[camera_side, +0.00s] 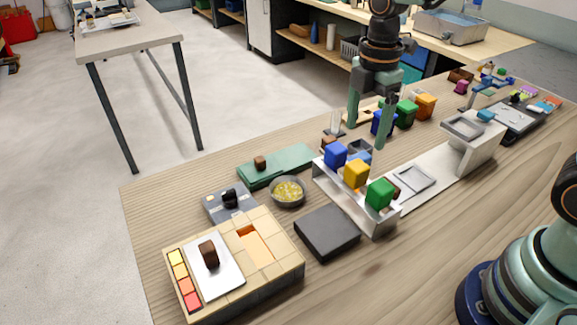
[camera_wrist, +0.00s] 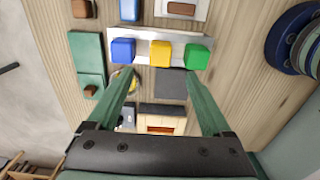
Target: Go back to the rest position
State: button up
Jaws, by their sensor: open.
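My gripper (camera_side: 365,135) hangs in the air above the table, its two green fingers pointing down and spread apart with nothing between them. It is open in the wrist view (camera_wrist: 161,79) too, the fingers on either side of the picture's middle. Below and in front of it, a pale rack (camera_side: 385,222) holds a blue cube (camera_side: 336,155), a yellow cube (camera_side: 356,174) and a green cube (camera_side: 379,194) in a row. In the wrist view the blue (camera_wrist: 123,50), yellow (camera_wrist: 160,53) and green (camera_wrist: 197,56) cubes sit beyond the fingertips. No glass rod is clearly visible.
A dark square pad (camera_side: 327,232), a bowl with yellow contents (camera_side: 288,191), a green plate (camera_side: 268,169) and a tan tiled box (camera_side: 278,268) stand nearby. More coloured cubes, including a green one (camera_side: 406,112), stand behind my gripper. The front right tabletop (camera_side: 400,285) is clear.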

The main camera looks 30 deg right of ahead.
jog(key=s+d+r+m+t, duration=0.5)
jog(key=s+r+m, duration=0.2)
jog(key=m, duration=1.1)
jog(key=shift+s+d+t, duration=0.2)
jog(key=shift+s+t, duration=0.05)
jog(key=shift+t, duration=0.05)
jog(key=shift+c, duration=0.3)
